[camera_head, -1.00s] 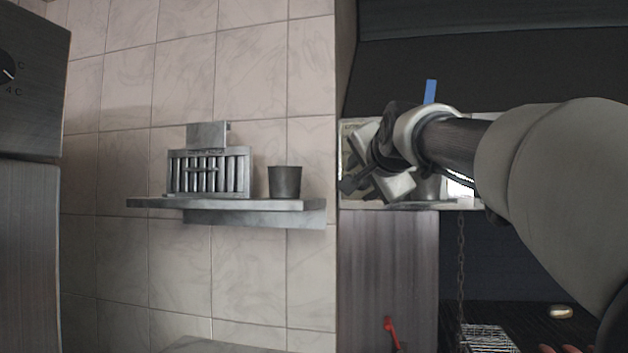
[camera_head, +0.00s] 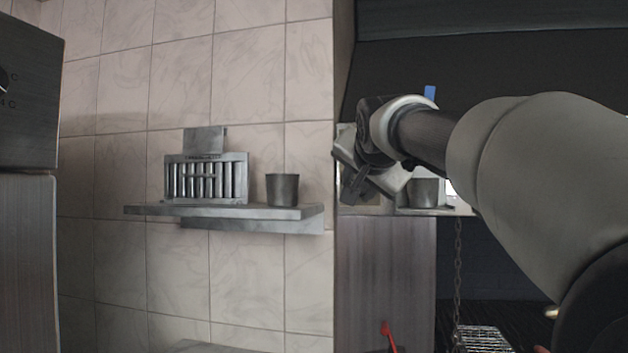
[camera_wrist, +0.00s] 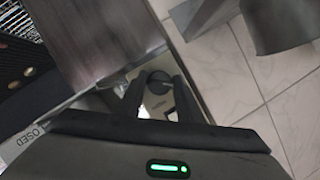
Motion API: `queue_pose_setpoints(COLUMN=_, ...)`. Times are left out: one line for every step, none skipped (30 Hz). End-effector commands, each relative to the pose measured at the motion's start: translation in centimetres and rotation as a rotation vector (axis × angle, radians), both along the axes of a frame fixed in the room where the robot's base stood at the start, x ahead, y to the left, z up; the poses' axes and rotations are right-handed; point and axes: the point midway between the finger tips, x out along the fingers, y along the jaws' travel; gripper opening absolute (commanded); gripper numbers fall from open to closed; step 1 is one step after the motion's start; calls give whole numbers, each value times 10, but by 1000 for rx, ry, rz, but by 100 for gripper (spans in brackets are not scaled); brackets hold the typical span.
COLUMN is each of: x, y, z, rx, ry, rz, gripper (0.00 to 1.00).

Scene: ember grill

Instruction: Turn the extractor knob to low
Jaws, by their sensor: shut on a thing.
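A dark round knob (camera_wrist: 158,80) on a pale plate shows in the wrist view, between my two finger tips. I take it for the extractor knob. My gripper (camera_wrist: 158,98) is shut on it, with one dark finger on each side. Its pointer setting is too small to read. In the head view my gripper (camera_head: 358,182) is at the left end of the pale panel beside the tiled wall's edge. The gripper and wrist hide the knob there.
A wall shelf (camera_head: 235,211) to the left bears a metal rack (camera_head: 207,180) and a grey cup (camera_head: 282,190). Another cup (camera_head: 427,192) stands just right of my gripper. A red handle (camera_head: 388,335) and a hanging chain (camera_head: 458,270) are below. A sign (camera_wrist: 25,138) shows in the wrist view.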

Motion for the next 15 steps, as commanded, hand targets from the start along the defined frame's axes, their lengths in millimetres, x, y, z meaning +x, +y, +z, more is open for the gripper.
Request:
queue_pose_setpoints(x=0, y=0, z=3, rx=-43, ry=14, rz=0, gripper=10)
queue_pose_setpoints(x=0, y=1, z=3, rx=-71, ry=23, rz=1, gripper=10)
queue_pose_setpoints(x=0, y=1, z=3, rx=-107, ry=35, rz=0, gripper=10)
queue_pose_setpoints(x=0, y=1, z=3, rx=-134, ry=44, rz=0, gripper=10)
queue_pose_setpoints(x=0, y=1, z=2, rx=-161, ry=53, rz=1, gripper=10)
queue_pose_setpoints(x=1, y=2, z=2, rx=-197, ry=64, rz=2, gripper=10)
queue_pose_setpoints(x=1, y=1, z=2, rx=-223, ry=73, rz=0, gripper=10)
queue_pose_setpoints(x=1, y=1, z=2, rx=-249, ry=82, rz=0, gripper=10)
queue_pose_setpoints(x=1, y=2, z=2, rx=-284, ry=91, rz=1, gripper=10)
queue_pose_setpoints(x=1, y=2, z=2, rx=-309, ry=100, rz=0, gripper=10)
queue_pose_setpoints(x=1, y=2, z=2, rx=-332, ry=108, rz=1, gripper=10)
queue_pose_setpoints(x=1, y=2, z=2, rx=-364, ry=117, rz=1, gripper=10)
queue_pose_setpoints(x=1, y=2, z=2, rx=-387, ry=125, rz=1, gripper=10)
queue_pose_setpoints(x=1, y=2, z=2, rx=-407, ry=133, rz=1, gripper=10)
queue_pose_setpoints(x=1, y=2, z=2, rx=-436, ry=141, rz=1, gripper=10)
